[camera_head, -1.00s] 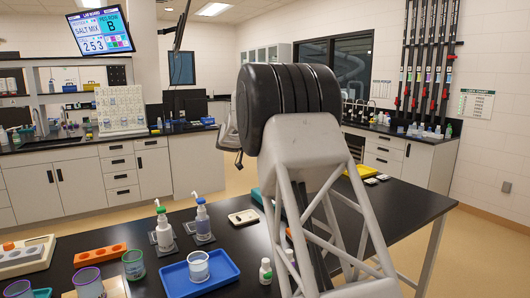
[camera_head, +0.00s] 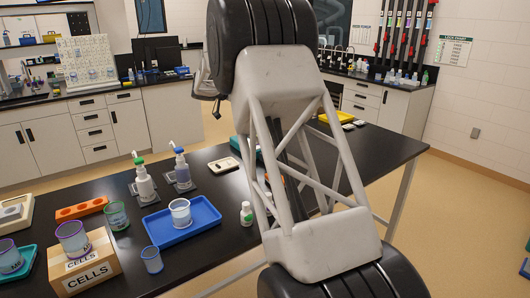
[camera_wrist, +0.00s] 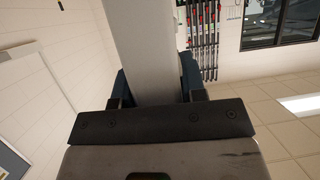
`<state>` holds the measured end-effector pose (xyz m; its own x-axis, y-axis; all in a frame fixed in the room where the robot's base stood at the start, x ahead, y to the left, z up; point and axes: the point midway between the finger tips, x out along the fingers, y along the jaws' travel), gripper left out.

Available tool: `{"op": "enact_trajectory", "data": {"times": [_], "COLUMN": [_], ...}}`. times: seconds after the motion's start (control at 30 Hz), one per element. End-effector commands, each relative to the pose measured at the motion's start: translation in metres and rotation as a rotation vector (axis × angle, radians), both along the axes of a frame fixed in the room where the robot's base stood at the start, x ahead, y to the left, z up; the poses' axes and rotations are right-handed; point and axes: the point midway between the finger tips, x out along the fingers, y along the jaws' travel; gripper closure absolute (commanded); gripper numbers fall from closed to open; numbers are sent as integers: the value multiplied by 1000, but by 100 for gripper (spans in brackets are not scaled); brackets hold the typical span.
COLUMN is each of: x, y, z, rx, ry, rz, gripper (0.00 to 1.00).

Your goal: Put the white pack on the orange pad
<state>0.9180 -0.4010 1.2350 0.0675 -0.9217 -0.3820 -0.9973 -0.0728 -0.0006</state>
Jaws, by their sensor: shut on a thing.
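My gripper (camera_wrist: 157,84) shows in the wrist view, its dark fingers on either side of a long pale grey-white block, which I take to be the white pack (camera_wrist: 146,45). It is shut on this pack, which extends away from the jaws to the top of the picture. Walls and ceiling show around the pack, with no surface seen under it. In the head view neither the gripper nor the pack can be made out; my arm fills the middle. I cannot make out an orange pad in either view.
On the black table (camera_head: 225,235) stand a blue tray (camera_head: 205,228) with a cup, two pump bottles (camera_head: 145,188), a small white bottle (camera_head: 246,214), an orange rack (camera_head: 82,208) and a cardboard box (camera_head: 85,265) bearing a cup. A yellow item (camera_head: 335,117) lies at the far right.

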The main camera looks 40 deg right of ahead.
Motion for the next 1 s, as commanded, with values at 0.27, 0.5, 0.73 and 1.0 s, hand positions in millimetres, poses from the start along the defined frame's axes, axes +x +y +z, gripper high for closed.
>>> {"op": "enact_trajectory", "data": {"times": [0.27,0.5,0.73,1.0], "x": [-40,-96,-156,-224], "y": [-5,-8,-7,-2], "z": [-30,-70,-113,-159], "rx": [-5,-10,-9,-5], "ry": [3,3,3,4], "rz": [-16,-35,-51,-64], "gripper": [91,91,91,91]}}
